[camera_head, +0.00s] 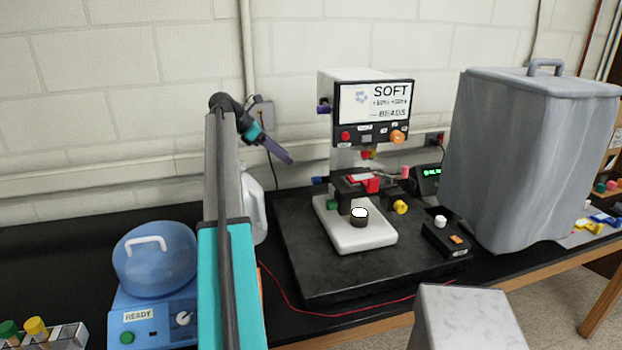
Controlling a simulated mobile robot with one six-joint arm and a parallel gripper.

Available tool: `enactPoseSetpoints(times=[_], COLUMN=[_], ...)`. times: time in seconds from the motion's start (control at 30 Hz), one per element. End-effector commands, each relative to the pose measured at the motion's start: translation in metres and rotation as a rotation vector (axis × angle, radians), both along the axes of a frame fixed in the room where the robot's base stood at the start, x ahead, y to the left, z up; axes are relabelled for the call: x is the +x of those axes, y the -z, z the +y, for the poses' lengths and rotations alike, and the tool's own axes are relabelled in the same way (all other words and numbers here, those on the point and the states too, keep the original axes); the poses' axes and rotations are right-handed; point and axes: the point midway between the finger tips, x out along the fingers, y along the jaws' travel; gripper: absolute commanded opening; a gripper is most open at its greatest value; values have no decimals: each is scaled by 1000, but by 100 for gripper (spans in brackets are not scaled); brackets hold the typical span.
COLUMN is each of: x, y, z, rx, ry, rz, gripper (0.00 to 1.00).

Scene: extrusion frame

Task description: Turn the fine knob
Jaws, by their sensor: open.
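The instrument (345,165) stands on a black slab and has a "SOFT" screen (375,102). It carries several knobs: a black one with a white top (360,216) on its white base, a yellow one (401,207), a green one (331,205), a blue one (319,181) and an orange one (398,137). Their labels are too small to read, so I cannot tell which is the fine knob. My gripper (283,153) is up left of the instrument, pointing down and right. It is open, apart from every knob, with nothing seen in it.
A small control box (446,243) with a white knob sits right of the base. A tall grey covered box (535,160) stands at the right. A blue-lidded device (150,290) and a white jug (254,205) are at the left. A red wire (300,312) crosses the front.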

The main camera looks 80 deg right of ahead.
Motion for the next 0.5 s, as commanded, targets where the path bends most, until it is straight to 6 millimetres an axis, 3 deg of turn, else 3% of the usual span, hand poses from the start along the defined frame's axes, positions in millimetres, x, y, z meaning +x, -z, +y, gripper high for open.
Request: enactPoseSetpoints(times=[0.27,0.5], x=[1,-12], y=[3,16], z=[1,-4], rx=[0,1], ry=[-4,-4], rz=[0,0], gripper=[45,45])
